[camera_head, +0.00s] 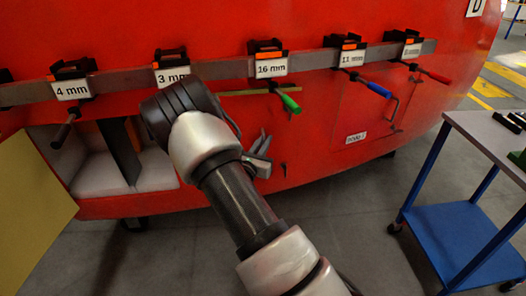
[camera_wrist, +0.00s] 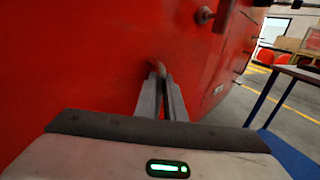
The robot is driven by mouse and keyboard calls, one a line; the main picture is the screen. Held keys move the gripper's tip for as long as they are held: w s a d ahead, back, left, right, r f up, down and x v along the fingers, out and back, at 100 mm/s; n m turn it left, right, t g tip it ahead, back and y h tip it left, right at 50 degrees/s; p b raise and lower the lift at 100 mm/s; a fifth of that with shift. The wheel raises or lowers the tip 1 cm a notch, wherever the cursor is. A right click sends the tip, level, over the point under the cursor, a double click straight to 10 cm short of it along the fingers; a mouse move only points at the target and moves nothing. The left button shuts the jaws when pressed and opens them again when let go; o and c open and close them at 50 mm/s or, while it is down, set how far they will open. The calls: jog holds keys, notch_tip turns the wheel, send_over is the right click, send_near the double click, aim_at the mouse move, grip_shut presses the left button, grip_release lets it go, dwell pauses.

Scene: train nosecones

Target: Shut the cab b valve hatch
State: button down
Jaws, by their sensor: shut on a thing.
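The nosecone is red, with a letter plate (camera_head: 477,7) only partly readable at the top right. A red panel (camera_head: 310,135) lies below the tool rail, with an olive strip (camera_head: 245,92) along its top. I cannot tell for certain whether this is the cab b valve hatch or whether it stands ajar. My gripper (camera_head: 267,141) is in front of this panel, partly hidden by my wrist. In the wrist view the fingers (camera_wrist: 160,75) are close together at the red surface, shut on a small brownish piece (camera_wrist: 158,68), seemingly a handle, mostly hidden between the tips.
At left, an opening (camera_head: 125,165) shows a pale interior beside a yellow door panel (camera_head: 30,190) swung out. Hex tools with green (camera_head: 289,103), blue (camera_head: 379,90) and red handles hang from labelled rail holders. A blue cart (camera_head: 470,240) stands at right.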

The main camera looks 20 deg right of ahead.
jog(key=shift+w+d, duration=0.3)
jog(key=shift+w, duration=0.65)
jog(key=shift+w+d, duration=0.25)
jog(key=shift+w, duration=0.7)
jog(key=c, duration=1.8)
grip_release()
jog(key=shift+c, duration=0.2)
jog(key=shift+w+a, duration=0.1)
jog(key=shift+r, duration=0.1)
jog(key=p+v, duration=0.1)
jog(key=v, duration=1.6)
jog(key=shift+s, duration=0.35)
